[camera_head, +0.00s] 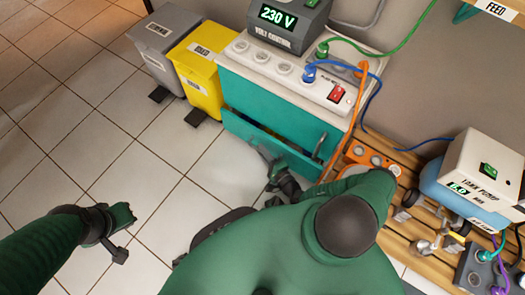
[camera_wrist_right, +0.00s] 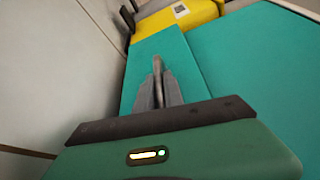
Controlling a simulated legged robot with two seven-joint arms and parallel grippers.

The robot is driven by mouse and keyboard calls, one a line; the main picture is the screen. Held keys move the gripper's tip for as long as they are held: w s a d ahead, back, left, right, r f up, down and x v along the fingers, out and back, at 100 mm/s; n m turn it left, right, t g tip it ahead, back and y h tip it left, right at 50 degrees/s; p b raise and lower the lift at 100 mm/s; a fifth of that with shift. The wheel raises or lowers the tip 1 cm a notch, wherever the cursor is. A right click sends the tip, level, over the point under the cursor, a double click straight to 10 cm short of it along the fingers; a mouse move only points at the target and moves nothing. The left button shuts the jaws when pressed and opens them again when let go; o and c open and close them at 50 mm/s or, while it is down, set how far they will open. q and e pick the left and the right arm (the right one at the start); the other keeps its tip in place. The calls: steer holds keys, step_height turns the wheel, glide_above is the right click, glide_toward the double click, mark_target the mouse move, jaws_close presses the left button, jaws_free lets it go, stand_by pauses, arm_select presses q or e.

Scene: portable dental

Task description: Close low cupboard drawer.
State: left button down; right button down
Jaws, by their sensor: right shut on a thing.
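The teal low cupboard (camera_head: 285,108) stands against the wall under a white counter. Its drawer (camera_head: 243,130) is pulled out a little, with a dark gap behind its front panel. My right gripper (camera_head: 264,153) is at the drawer front. In the right wrist view its fingers (camera_wrist_right: 158,75) are close together against the teal drawer panel (camera_wrist_right: 158,48), shut on a thin part of the drawer. The fingers hide which part. My left gripper (camera_head: 122,235) is over the floor at the left, fingers apart and empty, away from the cupboard.
A yellow bin (camera_head: 197,78) and a grey bin (camera_head: 163,48) stand left of the cupboard, pedals facing out. A volt control box (camera_head: 290,22) sits on the counter. A wooden slatted bench (camera_head: 400,160) with a pump is at right. The tiled floor at left is clear.

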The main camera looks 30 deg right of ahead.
steer(key=shift+w+d+f+p, duration=0.1)
steer(key=shift+w+d+p, duration=0.2)
steer(key=shift+d, duration=0.75)
steer(key=shift+w+d+f+p, duration=0.15)
steer(key=shift+w+d, duration=0.25)
steer(key=shift+d, duration=0.6)
steer(key=c, duration=1.6)
jaws_free()
steer(key=shift+o, duration=0.7)
steer(key=shift+r, duration=0.1)
steer(key=shift+a, duration=0.1)
